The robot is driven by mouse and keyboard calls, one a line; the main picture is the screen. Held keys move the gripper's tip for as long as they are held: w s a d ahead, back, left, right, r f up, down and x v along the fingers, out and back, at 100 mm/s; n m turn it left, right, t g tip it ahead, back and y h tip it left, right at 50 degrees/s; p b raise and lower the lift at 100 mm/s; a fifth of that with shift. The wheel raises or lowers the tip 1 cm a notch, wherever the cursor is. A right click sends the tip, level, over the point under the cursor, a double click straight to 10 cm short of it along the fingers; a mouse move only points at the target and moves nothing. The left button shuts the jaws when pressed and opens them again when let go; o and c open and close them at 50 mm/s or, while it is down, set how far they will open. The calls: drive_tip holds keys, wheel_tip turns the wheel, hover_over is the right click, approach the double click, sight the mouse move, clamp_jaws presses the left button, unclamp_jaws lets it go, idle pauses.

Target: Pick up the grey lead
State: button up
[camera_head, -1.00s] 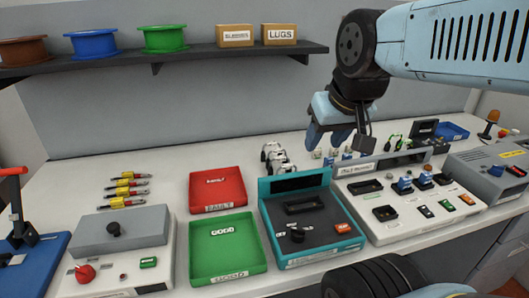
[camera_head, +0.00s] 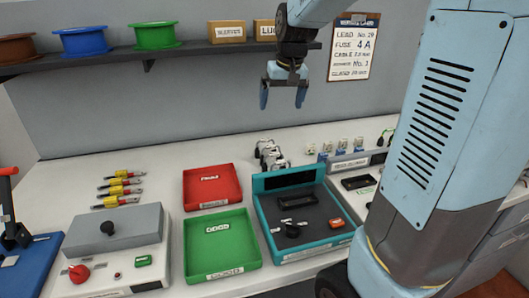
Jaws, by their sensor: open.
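My gripper (camera_head: 283,98) is open and empty, with its two fingers pointing down. It appears in front of the back wall, above the bench. Several pale grey-and-black items (camera_head: 268,155) stand in a row on the bench behind the teal unit, below the gripper in the picture. They may be coiled leads, but they are too small to tell for sure. The gripper is well apart from them.
A red tray (camera_head: 211,203), a green tray (camera_head: 235,261) and a teal unit (camera_head: 335,243) stand on the bench. Yellow tools (camera_head: 122,190) lie at left. A shelf (camera_head: 130,60) with spools and boxes runs behind. A written card (camera_head: 354,45) hangs on the wall.

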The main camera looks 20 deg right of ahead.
drive_tip(key=w+f+g, duration=0.1)
drive_tip(key=w+f, duration=0.8)
drive_tip(key=w, duration=0.4)
drive_tip(key=shift+g+h, duration=0.3)
drive_tip(key=f, duration=0.2)
drive_tip(key=w+f, duration=0.1)
drive_tip(key=f, duration=0.5)
drive_tip(key=shift+w+a+f, duration=0.15)
drive_tip(key=shift+a+f, duration=0.05)
drive_tip(key=shift+f, duration=2.65)
drive_tip(key=shift+c, duration=0.5)
drive_tip(key=c, duration=0.7)
